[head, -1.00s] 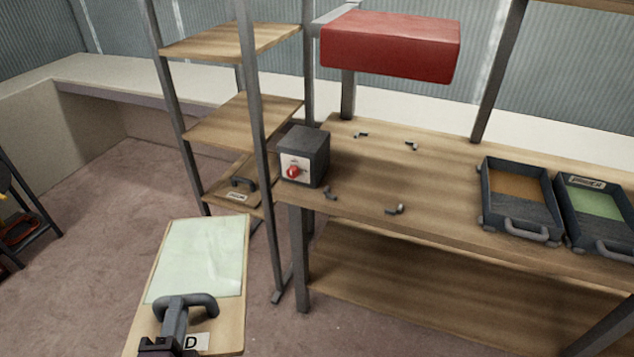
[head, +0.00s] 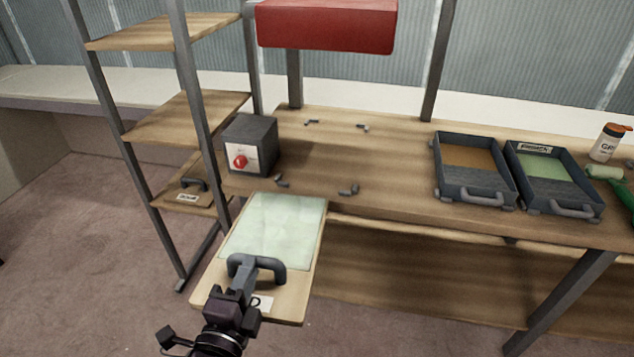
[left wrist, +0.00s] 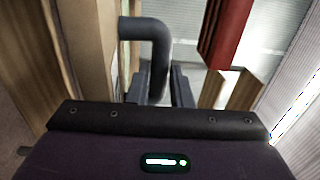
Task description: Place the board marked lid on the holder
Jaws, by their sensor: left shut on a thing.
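The board (head: 272,225) is a wooden panel with a pale green sheet on its far part, a grey handle and a white label (head: 263,303) mostly hidden by my gripper. My left gripper (head: 244,273) is shut on the handle, which also shows as a grey bent bar in the left wrist view (left wrist: 152,45). The board is at the bench's front left, its far edge overlapping the bench edge in the picture; I cannot tell if they touch. Several small grey corner pieces (head: 348,190) on the bench top mark out a rectangle, seemingly the holder, with nothing between them. My right gripper is out of view.
A dark box with a red knob (head: 250,145) stands left of the corner pieces. A red block (head: 326,25) hangs above the bench. Two trays (head: 474,193) (head: 548,205) stand to the right. A shelf rack (head: 188,120) stands left, with another handled board (head: 181,196) low down.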

